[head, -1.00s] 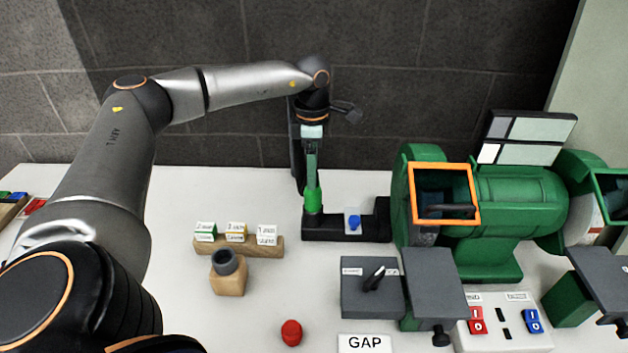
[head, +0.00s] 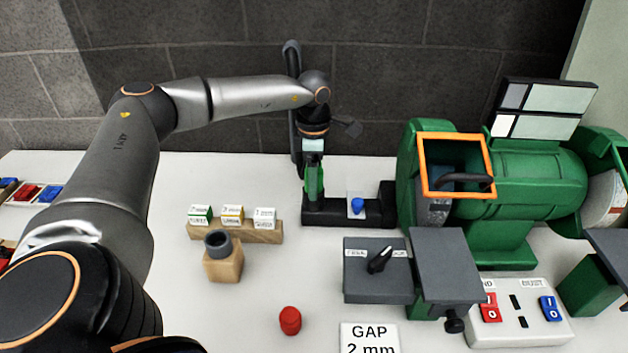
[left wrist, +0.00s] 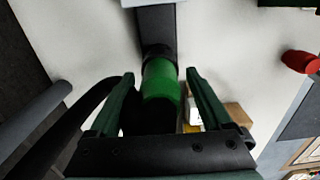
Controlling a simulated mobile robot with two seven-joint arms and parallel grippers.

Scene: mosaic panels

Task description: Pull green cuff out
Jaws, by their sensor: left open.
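The green cuff (left wrist: 161,80) is a bright green cylinder on a dark post in the left wrist view. It lies between the two dark green fingers of my open left gripper (left wrist: 162,90), with gaps showing beside it. In the head view my left gripper (head: 313,185) points down over the left end of the black base (head: 345,214), and largely hides the cuff. My right gripper is not in view.
A blue knob (head: 357,206) stands on the base beside the gripper. A wooden block with label cards (head: 232,230), a wooden holder (head: 222,265) and a red cap (head: 290,320) are in front. A green grinder (head: 525,190) stands at right.

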